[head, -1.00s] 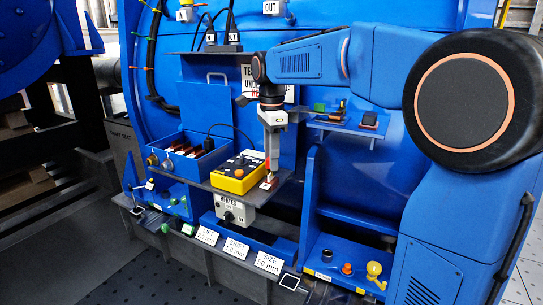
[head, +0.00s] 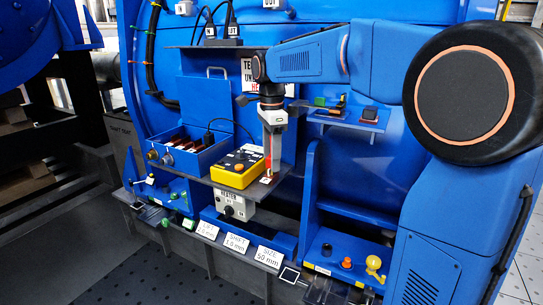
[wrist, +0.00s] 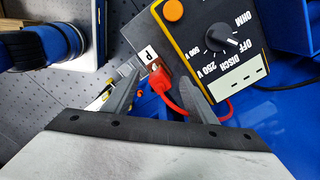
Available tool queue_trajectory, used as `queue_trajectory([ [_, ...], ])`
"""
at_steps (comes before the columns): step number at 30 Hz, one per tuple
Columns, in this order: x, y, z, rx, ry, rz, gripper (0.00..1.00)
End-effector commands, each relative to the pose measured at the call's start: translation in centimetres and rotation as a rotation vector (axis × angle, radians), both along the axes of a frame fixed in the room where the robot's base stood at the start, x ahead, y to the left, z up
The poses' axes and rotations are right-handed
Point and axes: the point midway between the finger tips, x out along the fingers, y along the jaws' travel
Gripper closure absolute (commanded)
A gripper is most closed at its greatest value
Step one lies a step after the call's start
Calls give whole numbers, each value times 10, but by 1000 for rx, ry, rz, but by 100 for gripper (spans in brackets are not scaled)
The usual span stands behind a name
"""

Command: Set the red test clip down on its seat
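The red test clip (wrist: 158,80) stands at the small white plate marked P (wrist: 147,53), its seat, with its red lead curling away to the right. In the head view the clip (head: 267,180) shows at the shelf's front right corner, beside the yellow tester (head: 237,169). My gripper (wrist: 157,72) is above the plate with its two fingers spread on either side of the clip. Gaps show between the clip and both fingers. In the head view my gripper (head: 269,171) points straight down just over the clip. The exact contact under the clip is hard to see.
The yellow tester (wrist: 215,50) is close to the right finger in the wrist view. A blue box (head: 190,157) of dark parts stands left on the shelf. A small blue shelf (head: 345,118) and an upright blue panel (head: 308,195) are to the right.

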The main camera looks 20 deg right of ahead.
Motion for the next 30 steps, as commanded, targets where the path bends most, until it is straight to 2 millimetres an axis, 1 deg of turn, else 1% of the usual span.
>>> queue_trajectory([
  [5,0,0,3,0,0,0,48],
  [8,0,0,12,0,-1,0,48],
  [11,0,0,27,0,-2,0,48],
  [18,1,0,74,0,-2,0,48],
  [21,1,0,91,0,-3,0,48],
  [25,1,0,108,0,-2,0,48],
  [30,0,0,118,0,-1,0,48],
])
